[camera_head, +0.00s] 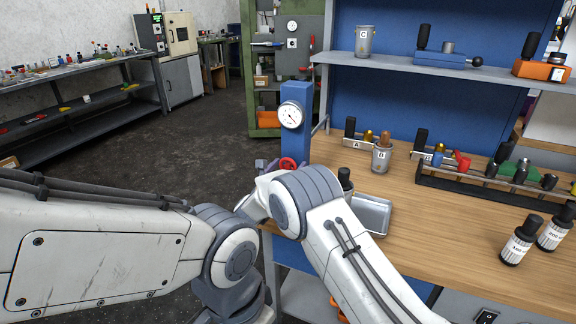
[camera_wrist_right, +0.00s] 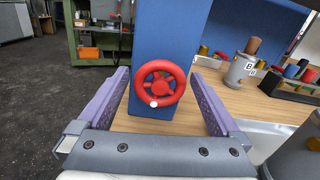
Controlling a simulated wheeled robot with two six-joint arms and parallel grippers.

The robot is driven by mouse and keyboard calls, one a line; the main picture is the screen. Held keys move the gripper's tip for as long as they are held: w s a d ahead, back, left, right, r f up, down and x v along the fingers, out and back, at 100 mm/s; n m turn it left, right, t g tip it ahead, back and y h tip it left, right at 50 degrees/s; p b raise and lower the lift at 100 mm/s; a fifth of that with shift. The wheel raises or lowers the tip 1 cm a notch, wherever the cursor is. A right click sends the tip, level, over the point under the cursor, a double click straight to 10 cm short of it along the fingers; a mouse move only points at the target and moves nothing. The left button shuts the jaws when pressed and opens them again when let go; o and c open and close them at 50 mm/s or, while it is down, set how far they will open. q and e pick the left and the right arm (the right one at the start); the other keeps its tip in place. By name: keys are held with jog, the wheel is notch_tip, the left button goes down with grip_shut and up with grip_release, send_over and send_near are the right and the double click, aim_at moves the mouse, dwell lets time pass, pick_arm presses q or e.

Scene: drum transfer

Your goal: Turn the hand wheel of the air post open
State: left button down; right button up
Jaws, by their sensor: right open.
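The air post (camera_head: 296,140) is a blue column at the table's left edge with a round white gauge (camera_head: 291,115) near its top. Its red hand wheel (camera_head: 288,163) shows partly above my right wrist, which hides the rest. In the right wrist view the spoked wheel (camera_wrist_right: 160,84) faces me whole, with a small white spot at its lower left rim. My right gripper (camera_wrist_right: 161,77) is open, its purple fingers to the left and right of the wheel with gaps on both sides. My left arm shows in the head view, but its gripper does not.
On the wooden table (camera_head: 450,215), right of the post, are a metal tray (camera_head: 373,214), a cup marked B (camera_head: 382,157) and a dark rack (camera_head: 470,193). A shelf (camera_head: 400,72) crosses above. Open floor lies left of the post.

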jog(key=shift+w, duration=0.1)
jog(key=c, duration=1.3)
jog(key=shift+f+n+b, duration=0.15)
jog(key=shift+n+b, duration=0.15)
jog(key=shift+b, duration=0.2)
jog(key=shift+n+b, duration=0.35)
jog(key=shift+n, duration=0.15)
jog(key=o, duration=1.3)
jog(key=b+v, duration=0.1)
jog(key=v, duration=0.9)
jog(key=shift+s, duration=0.25)
